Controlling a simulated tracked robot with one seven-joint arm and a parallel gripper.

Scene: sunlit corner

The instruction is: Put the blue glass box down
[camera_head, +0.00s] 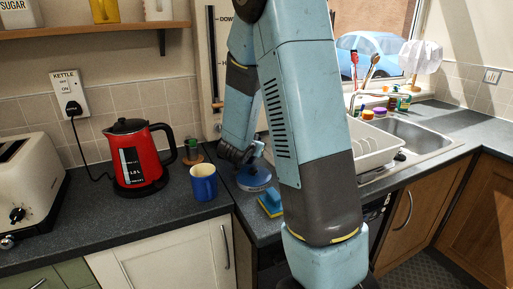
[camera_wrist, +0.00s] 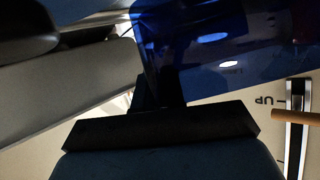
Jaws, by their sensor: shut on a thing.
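The blue glass box (camera_head: 254,180) is under my gripper (camera_head: 252,160), low over the counter beside the blue mug. In the wrist view the blue glass box (camera_wrist: 225,45) is dark, see-through and fills the upper right. My gripper is shut on it; the fingertips are partly hidden by the arm and by shadow. I cannot tell whether the box touches the counter.
A blue mug (camera_head: 203,182) and a red kettle (camera_head: 137,160) stand to the left, with a cream toaster (camera_head: 25,185) beyond. A blue and yellow sponge (camera_head: 271,203) lies close in front. A white dish rack (camera_head: 378,148) and sink (camera_head: 418,132) are right.

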